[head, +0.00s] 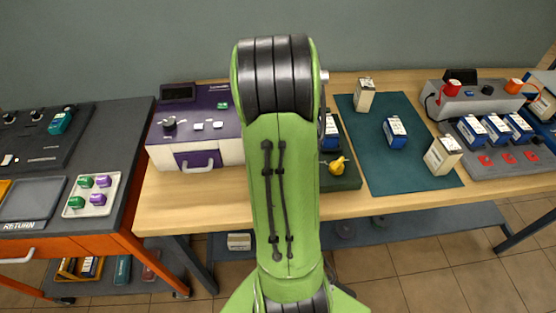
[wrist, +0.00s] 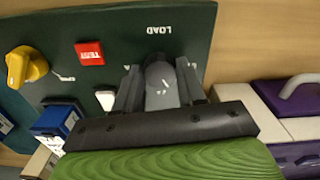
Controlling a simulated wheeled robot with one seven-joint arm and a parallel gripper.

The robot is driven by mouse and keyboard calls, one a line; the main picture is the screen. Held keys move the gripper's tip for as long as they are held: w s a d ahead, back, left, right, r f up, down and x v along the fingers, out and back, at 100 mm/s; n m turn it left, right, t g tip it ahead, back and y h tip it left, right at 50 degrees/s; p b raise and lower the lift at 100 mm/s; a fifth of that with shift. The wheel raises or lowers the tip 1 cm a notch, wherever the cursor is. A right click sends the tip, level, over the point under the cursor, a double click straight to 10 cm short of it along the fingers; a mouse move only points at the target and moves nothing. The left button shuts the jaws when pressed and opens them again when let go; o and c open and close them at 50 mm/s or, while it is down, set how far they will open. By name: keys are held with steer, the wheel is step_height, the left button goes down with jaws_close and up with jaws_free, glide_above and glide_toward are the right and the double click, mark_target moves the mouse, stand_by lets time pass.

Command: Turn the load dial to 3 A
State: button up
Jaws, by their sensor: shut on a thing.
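The load dial (wrist: 161,90) is a grey knob on a dark green panel (wrist: 115,25), below the printed word LOAD in the wrist view. My gripper (wrist: 159,74) is around it, one dark finger on each side, shut on the knob. Pale marks show on the knob, but I cannot read which value it points to; the scale around it is hidden or too small. In the head view the panel (head: 348,183) shows partly beside my green arm, which hides the dial and my gripper.
On the panel are a yellow knob (wrist: 27,67), a red TEST button (wrist: 90,53) and a blue battery (wrist: 58,122). A purple and white unit (head: 226,152) stands left of my arm. A green mat (head: 385,165) with several batteries lies to the right.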

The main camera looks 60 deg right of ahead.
steer(key=m, duration=1.1)
steer(key=shift+r+p, duration=0.1)
steer(key=shift+p, duration=0.3)
steer(key=shift+m, duration=2)
steer(key=o, duration=1.1)
steer(key=shift+c, duration=0.2)
step_height(320, 180, up, 16)
steer(key=p, duration=0.4)
